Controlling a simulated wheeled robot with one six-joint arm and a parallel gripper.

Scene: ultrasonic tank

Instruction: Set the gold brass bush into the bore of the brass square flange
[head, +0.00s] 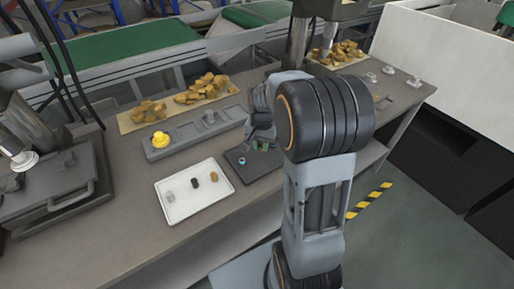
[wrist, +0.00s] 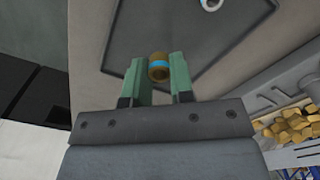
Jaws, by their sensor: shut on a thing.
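My gripper (wrist: 158,63) is shut on a small gold-brown ring-shaped bush (wrist: 158,74) with a blue band, held between the green fingertips. In the head view my gripper (head: 262,146) is over the dark mat (head: 238,172), and my arm partly hides this area; the bush cannot be made out there. In the wrist view the bush shows against the dark mat (wrist: 130,40). A bright yellow piece (head: 160,139) stands at the left end of the grey rack; it may be the brass square flange, but its bore is too small to make out.
A small pale piece with blue (head: 241,161) lies on the mat. A white tray (head: 178,212) holds a grey, a black and a brown piece. The grey rack (head: 180,142) carries a grey part (head: 210,116). Brass-coloured heaps (head: 205,89) lie behind it. The front bench is clear.

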